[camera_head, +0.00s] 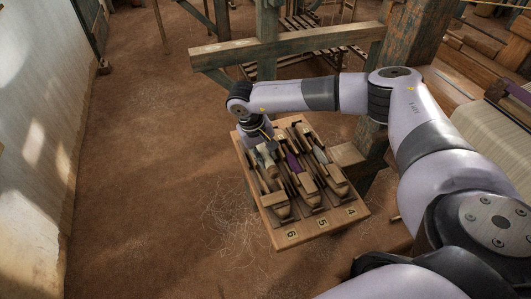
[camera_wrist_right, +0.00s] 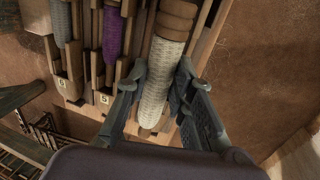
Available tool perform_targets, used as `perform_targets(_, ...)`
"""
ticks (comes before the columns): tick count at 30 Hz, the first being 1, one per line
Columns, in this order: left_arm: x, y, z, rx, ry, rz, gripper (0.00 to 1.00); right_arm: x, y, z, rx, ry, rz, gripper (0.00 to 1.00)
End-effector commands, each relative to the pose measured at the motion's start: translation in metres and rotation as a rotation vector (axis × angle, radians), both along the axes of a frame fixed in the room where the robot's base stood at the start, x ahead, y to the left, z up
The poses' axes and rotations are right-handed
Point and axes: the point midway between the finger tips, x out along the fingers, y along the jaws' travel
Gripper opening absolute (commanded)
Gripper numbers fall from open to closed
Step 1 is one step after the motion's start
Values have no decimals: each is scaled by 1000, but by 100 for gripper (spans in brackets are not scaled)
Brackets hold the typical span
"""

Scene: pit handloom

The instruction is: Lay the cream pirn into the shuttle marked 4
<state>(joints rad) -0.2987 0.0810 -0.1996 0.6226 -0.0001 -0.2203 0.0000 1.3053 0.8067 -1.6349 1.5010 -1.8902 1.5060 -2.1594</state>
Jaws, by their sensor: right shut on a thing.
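My right gripper (camera_head: 262,141) is over the left part of the wooden tray (camera_head: 334,226) in the head view. In the right wrist view, my right gripper (camera_wrist_right: 157,103) is shut on the cream pirn (camera_wrist_right: 163,72), with one finger along each side. The cream pirn also shows in the head view (camera_head: 268,157), above or in the left shuttle (camera_head: 279,207), marked 6; I cannot tell whether it touches. The shuttle marked 4 (camera_head: 338,188) is at the tray's right and has a grey pirn (camera_head: 319,156) in it. My left gripper is not in view.
The middle shuttle (camera_head: 311,196), marked 5, carries a purple pirn (camera_head: 293,161). A wooden beam (camera_head: 285,45) lies behind the tray and a loom post (camera_head: 408,45) stands to the right.

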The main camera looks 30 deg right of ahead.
Motion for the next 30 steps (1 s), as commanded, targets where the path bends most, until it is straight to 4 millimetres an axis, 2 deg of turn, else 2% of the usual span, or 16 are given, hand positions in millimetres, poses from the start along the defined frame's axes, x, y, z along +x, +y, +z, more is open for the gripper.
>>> perform_targets(3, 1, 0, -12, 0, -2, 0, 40, 0, 0, -16, 0, 0, 0, 0)
perform_targets(15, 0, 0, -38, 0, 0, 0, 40, 0, 0, -52, 0, 0, -1, 0)
perform_targets(30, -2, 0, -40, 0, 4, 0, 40, 0, 0, -55, 0, 0, 0, 0)
